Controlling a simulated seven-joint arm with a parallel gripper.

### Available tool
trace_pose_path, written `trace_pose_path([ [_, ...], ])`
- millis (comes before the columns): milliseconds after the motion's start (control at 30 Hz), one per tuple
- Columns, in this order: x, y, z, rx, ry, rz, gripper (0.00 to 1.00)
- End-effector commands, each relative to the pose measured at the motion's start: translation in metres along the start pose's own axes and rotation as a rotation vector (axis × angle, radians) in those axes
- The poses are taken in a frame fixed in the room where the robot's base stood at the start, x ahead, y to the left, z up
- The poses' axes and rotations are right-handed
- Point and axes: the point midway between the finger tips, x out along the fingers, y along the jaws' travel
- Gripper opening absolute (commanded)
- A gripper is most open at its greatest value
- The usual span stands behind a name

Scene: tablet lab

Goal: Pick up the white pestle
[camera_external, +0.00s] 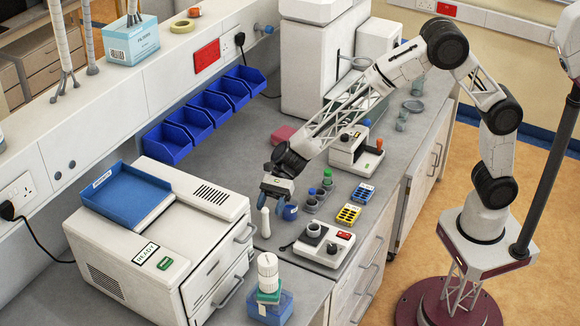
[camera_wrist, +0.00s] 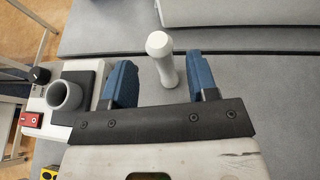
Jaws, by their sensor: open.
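The white pestle (camera_external: 265,223) stands upright on the grey bench beside the white benchtop machine. My gripper (camera_external: 276,207) is open and low over the bench by the pestle. Its two blue fingers (camera_wrist: 160,72) are spread with a visible gap on each side of the pestle. I cannot tell the exact height of the fingertips against the pestle.
A white device (camera_external: 325,247) with a grey cup (camera_wrist: 65,95) stands to the right. The white machine (camera_external: 160,240) is close on the left. A white bottle on a blue box (camera_external: 268,290) stands in front.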

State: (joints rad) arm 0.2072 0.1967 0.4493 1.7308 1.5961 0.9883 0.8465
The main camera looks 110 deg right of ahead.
Motion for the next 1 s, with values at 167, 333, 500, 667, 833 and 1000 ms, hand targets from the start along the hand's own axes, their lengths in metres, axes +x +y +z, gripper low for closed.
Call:
trace_pose_path([
  [167,0.0,0.0,0.0,0.0,0.0,-0.001,0.53],
  [333,0.001,0.0,0.0,0.0,0.0,0.0,0.53],
  [500,0.012,-0.001,0.0,0.0,0.001,0.0,0.53],
  [667,0.03,-0.002,-0.001,0.001,0.001,0.0,0.53],
  [833,0.046,-0.002,0.0,0.0,0.001,0.0,0.53],
  [1000,0.053,-0.002,0.0,0.001,0.0,0.0,0.53],
])
